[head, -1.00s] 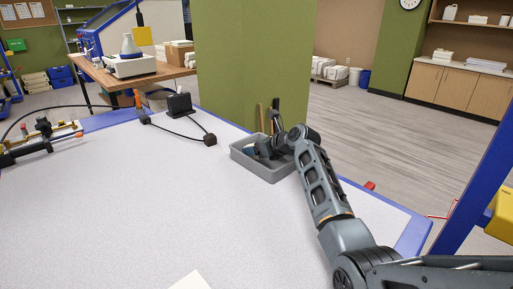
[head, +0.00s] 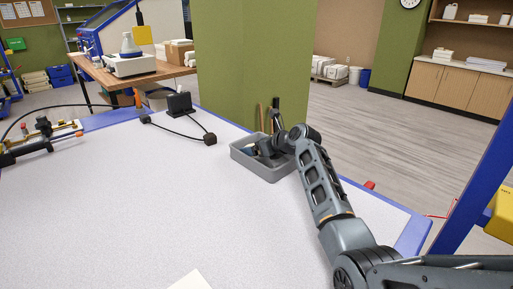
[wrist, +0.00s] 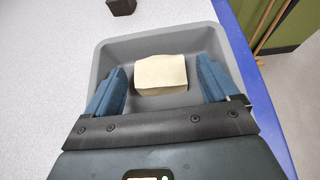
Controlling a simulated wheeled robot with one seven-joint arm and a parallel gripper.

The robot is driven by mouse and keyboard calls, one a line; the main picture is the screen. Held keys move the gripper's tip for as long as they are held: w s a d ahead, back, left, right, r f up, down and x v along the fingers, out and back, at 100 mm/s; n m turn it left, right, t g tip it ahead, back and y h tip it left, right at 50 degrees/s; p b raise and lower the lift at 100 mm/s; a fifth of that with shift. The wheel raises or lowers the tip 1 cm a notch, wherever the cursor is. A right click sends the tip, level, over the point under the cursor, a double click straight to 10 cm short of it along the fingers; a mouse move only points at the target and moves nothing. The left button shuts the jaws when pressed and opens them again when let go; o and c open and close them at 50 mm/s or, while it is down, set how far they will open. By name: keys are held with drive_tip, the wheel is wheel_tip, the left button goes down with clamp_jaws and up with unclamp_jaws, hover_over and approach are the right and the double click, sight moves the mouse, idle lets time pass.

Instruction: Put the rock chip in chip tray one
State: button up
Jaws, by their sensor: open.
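A grey tray (head: 265,174) stands near the far right edge of the table. The wrist view shows its grey rim (wrist: 104,62) and, inside it, a pale cream block-like chip (wrist: 161,74) resting on the tray floor. My gripper (wrist: 164,80) is over and partly inside the tray. Its two blue fingers are apart, one on each side of the chip, with gaps between them and it. In the head view, the chip is hidden by my arm and the tray wall.
The white tabletop (head: 130,200) is mostly clear. A black block with a cable (head: 180,104) and a small black piece (head: 210,139) lie left of the tray. A pale sheet (head: 190,281) lies at the front edge. A green pillar (head: 245,70) rises behind the table.

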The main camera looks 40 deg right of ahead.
drive_tip(key=shift+s+r+p, duration=0.3)
drive_tip(key=shift+r+p, duration=0.1)
drive_tip(key=shift+p, duration=0.05)
drive_tip(key=p+v, duration=0.5)
drive_tip(key=v, duration=0.4)
drive_tip(key=shift+s+f, duration=0.15)
drive_tip(key=shift+s, duration=0.1)
drive_tip(key=shift+v, duration=0.85)
drive_tip(key=shift+d, duration=0.1)
